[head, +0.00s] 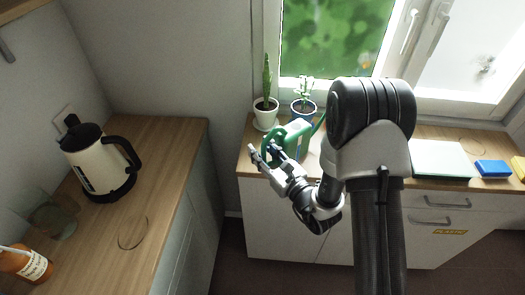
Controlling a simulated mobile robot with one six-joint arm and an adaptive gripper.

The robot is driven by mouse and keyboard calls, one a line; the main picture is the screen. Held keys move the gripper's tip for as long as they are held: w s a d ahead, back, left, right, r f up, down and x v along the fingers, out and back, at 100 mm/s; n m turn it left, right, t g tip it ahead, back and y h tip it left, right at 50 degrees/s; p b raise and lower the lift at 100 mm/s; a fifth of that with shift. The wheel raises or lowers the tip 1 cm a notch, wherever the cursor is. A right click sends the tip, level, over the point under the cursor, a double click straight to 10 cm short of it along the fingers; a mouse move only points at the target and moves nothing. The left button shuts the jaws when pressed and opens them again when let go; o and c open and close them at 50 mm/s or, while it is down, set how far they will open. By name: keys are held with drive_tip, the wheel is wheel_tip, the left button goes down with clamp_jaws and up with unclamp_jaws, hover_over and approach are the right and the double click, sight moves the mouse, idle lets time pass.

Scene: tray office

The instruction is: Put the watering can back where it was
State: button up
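The green watering can (297,138) is at the left part of the wooden top below the window, in front of two potted plants. Its handle side faces left, toward my gripper (264,155). My gripper reaches in from the right, with its fingers at the handle, overlapping it in the picture. I cannot tell whether the fingers are closed on the handle or only beside it. A thin ring outline (132,232) marks the left counter.
A potted cactus (265,105) and a leafy plant (303,105) stand behind the can. A kettle (98,165), a glass (52,220) and an orange bottle (27,264) occupy the left counter. A pale board (440,159) and blue box (493,168) lie right. A floor gap separates the counters.

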drive_tip(key=shift+r, duration=0.2)
drive_tip(key=p+v, duration=0.2)
drive_tip(key=v, duration=1)
drive_tip(key=s+a+r+n+g+y, duration=0.65)
drive_tip(key=a+r+n+g, duration=0.2)
drive_tip(key=r, duration=0.25)
drive_tip(key=s+a+r+n+g+h, duration=0.2)
drive_tip(key=s+r+n+g+h, duration=0.1)
drive_tip(key=s+n+g, duration=0.8)
drive_tip(key=s+d+f+n+t+h, duration=0.25)
drive_tip(key=s+d+n+h, duration=0.25)
drive_tip(key=s+d+h, duration=0.25)
drive_tip(key=w+d+r+n+t+h, duration=0.1)
drive_tip(key=d+r+t+h, duration=0.1)
drive_tip(key=d, duration=0.4)
drive_tip(key=w+d+r+n+t+h, duration=0.2)
drive_tip(key=d+r+t+h, duration=0.1)
drive_tip(key=d+t+h, duration=0.2)
drive_tip(key=shift+w+d, duration=0.3)
drive_tip(key=shift+d, duration=0.8)
drive_tip(key=shift+d+r, duration=0.15)
